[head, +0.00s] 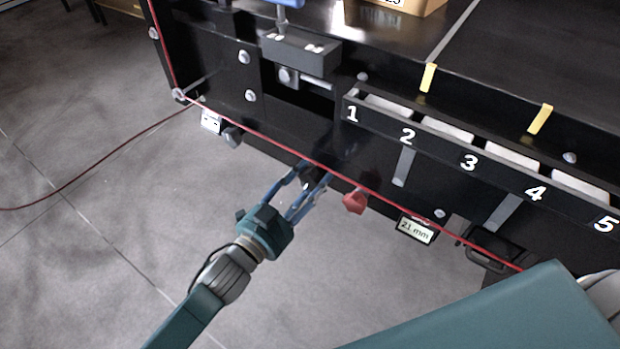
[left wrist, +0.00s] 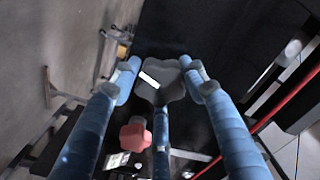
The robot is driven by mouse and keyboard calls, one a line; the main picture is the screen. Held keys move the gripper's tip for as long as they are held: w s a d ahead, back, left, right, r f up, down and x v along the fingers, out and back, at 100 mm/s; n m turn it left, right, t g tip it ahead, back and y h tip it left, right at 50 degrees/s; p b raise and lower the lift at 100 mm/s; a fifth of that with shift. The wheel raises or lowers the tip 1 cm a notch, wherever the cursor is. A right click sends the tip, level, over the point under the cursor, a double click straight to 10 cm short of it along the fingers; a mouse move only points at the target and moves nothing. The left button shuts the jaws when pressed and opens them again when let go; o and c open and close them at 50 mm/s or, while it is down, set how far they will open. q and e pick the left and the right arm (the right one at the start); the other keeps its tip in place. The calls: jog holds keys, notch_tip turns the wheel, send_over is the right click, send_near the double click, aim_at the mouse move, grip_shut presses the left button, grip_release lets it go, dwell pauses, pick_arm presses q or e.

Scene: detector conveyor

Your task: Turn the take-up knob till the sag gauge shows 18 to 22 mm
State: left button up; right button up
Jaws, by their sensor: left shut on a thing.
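The take-up knob (head: 309,182) is a dark lobed knob under the front edge of the conveyor, partly hidden by my fingers. In the left wrist view the knob (left wrist: 165,88) shows a white mark, tilted to one side. My left gripper (head: 314,176) is shut on the knob, its blue fingers around it in the left wrist view (left wrist: 163,76). The sag gauge (head: 416,230) is a small display to the right, reading 21 mm. My right gripper is out of view.
A red knob (head: 355,201) sits just right of the take-up knob. A red cord (head: 270,140) runs along the conveyor front. Numbered slots (head: 470,146) line the upper right. A black latch (head: 495,250) is at lower right. The floor at left is open.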

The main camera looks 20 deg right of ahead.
pick_arm(q)
jog(key=shift+w+a+f+m, duration=0.1)
jog(key=shift+f+m, duration=0.15)
jog(key=shift+m, duration=0.5)
jog(key=shift+a+f+m, duration=0.1)
jog(key=shift+f+m, duration=0.15)
jog(key=shift+m, duration=0.5)
jog(key=o, duration=1.1)
jog(key=shift+o, duration=0.2)
jog(key=shift+w+a+r, duration=0.1)
jog(key=shift+w+r, duration=0.05)
jog(key=shift+r, duration=0.05)
jog(key=shift+s+a+r, duration=0.1)
jog(key=shift+s+a, duration=0.1)
jog(key=shift+s, duration=0.1)
jog(key=v, duration=1.1)
jog(key=shift+a, duration=0.15)
